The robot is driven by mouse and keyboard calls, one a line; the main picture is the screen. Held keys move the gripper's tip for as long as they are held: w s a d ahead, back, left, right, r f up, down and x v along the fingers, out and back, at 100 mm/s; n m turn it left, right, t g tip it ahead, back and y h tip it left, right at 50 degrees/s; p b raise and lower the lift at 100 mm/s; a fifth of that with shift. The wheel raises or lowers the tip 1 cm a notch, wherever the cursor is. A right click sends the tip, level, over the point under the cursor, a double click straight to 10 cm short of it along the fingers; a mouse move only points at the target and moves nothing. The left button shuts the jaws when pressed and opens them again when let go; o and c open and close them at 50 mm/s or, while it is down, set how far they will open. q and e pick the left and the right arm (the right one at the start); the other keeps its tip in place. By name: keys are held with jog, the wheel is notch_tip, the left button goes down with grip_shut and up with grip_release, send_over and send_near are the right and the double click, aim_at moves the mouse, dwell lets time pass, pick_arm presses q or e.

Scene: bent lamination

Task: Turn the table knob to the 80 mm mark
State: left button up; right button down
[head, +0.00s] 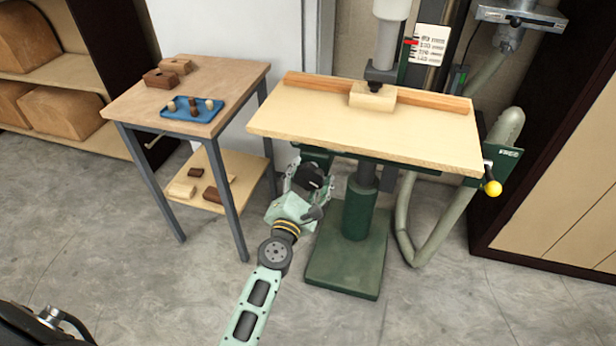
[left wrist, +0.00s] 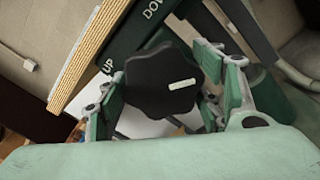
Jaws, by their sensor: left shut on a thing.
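In the head view the knob (head: 309,175) is under the left front of the machine's wooden table (head: 370,127). My left gripper (head: 311,183) is shut on the knob, with a finger on each side of it, as the left wrist view (left wrist: 165,95) also shows. A scale card (head: 431,45) with a red pointer (head: 411,42) stands behind the table; its figures are too small to read surely. My right gripper is not in view.
A wooden block (head: 372,96) lies on the machine table against a wooden fence (head: 430,100). A yellow-knobbed handle (head: 492,188) sticks out at the right. A side table (head: 225,75) with a blue tray (head: 190,112) stands left. Floor in front is clear.

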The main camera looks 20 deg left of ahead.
pick_arm(q)
jog(key=shift+s+d+f, duration=0.1)
jog(key=shift+s+f, duration=0.1)
jog(key=shift+f, duration=0.65)
jog(key=o, duration=1)
jog(key=shift+o, duration=0.6)
jog(key=shift+w+f, duration=0.15)
jog(key=shift+w, duration=0.05)
jog(key=shift+r, duration=0.35)
jog(key=shift+s, duration=0.1)
jog(key=s, duration=1.2)
jog(key=shift+d, duration=0.15)
jog(key=shift+w, duration=0.1)
